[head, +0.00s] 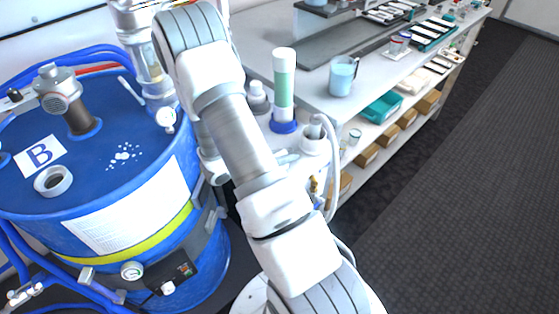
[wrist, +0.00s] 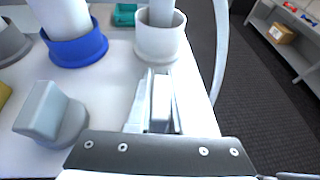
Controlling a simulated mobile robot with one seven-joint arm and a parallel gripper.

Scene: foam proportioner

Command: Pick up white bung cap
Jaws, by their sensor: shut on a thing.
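In the wrist view, my gripper (wrist: 156,85) reaches over the white bench top, just in front of a white cup-like holder. Its two pale fingers are close together, shut on a narrow white piece (wrist: 161,98), which looks like the white bung cap. The fingers hide most of it, so its full shape does not show. In the head view my arm crosses the middle of the picture and largely hides the gripper and what it holds.
The white holder (wrist: 160,42) carries a grey-white cylinder. A blue-based tube (wrist: 75,47) and a pale grey knobbed piece (wrist: 47,115) stand to the left. The blue drum (head: 100,185) marked B bears a white ring (head: 53,181). A beaker (head: 342,76) stands on the bench. Dark floor lies right.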

